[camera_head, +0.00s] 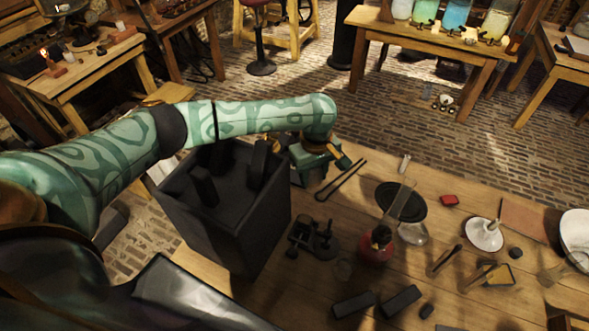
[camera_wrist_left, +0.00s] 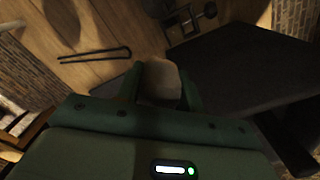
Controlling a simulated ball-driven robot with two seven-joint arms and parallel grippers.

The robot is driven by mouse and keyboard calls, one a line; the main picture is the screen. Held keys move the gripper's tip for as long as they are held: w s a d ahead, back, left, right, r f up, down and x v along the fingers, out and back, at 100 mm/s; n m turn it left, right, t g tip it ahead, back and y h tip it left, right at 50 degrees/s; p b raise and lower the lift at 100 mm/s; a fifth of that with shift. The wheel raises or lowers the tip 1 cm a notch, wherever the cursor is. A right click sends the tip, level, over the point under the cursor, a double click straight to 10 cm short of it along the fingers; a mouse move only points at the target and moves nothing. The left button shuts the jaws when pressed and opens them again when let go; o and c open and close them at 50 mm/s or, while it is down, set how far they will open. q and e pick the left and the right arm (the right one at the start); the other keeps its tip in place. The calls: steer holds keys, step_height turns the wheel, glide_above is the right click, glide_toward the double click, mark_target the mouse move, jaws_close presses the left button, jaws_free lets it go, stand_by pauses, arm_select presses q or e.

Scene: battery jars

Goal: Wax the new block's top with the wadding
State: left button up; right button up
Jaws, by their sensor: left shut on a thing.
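My left gripper (camera_head: 308,174) is just right of a large dark open-topped box (camera_head: 228,222), over the near table. In the left wrist view its two fingers (camera_wrist_left: 160,88) are shut on a pale, rounded lump, which looks like the wadding (camera_wrist_left: 161,76). The wadding is hidden in the head view. Upright dark blocks (camera_head: 203,187) stand at the box's opening. Two more dark blocks, a left one (camera_head: 354,304) and a right one (camera_head: 401,300), lie on the table's front part. I cannot tell which is the new block. My right gripper is not in view.
Black tongs (camera_head: 341,181) lie beside the gripper. A dark metal fixture (camera_head: 313,240), a red-based lamp (camera_head: 376,246), a black disc on a glass stand (camera_head: 401,202) and a white dish (camera_head: 484,235) crowd the table (camera_head: 445,217). Coloured jars (camera_head: 457,14) stand on a far table.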

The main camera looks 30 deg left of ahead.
arm_select(q)
steer(key=s+a+f+n+p, duration=0.1)
steer(key=s+f+n+p, duration=0.15)
steer(key=n+p, duration=0.2)
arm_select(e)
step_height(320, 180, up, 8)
arm_select(q)
steer(key=n+b, duration=0.3)
steer(key=b, duration=0.4)
glide_above(300, 217)
steer(key=shift+m, duration=0.25)
step_height(300, 217, down, 8)
steer(key=shift+r, duration=0.25)
steer(key=shift+f+b, duration=0.3)
steer(key=shift+b, duration=0.05)
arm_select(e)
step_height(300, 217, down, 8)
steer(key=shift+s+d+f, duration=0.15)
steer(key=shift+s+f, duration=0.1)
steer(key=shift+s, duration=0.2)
arm_select(q)
steer(key=shift+f, duration=1)
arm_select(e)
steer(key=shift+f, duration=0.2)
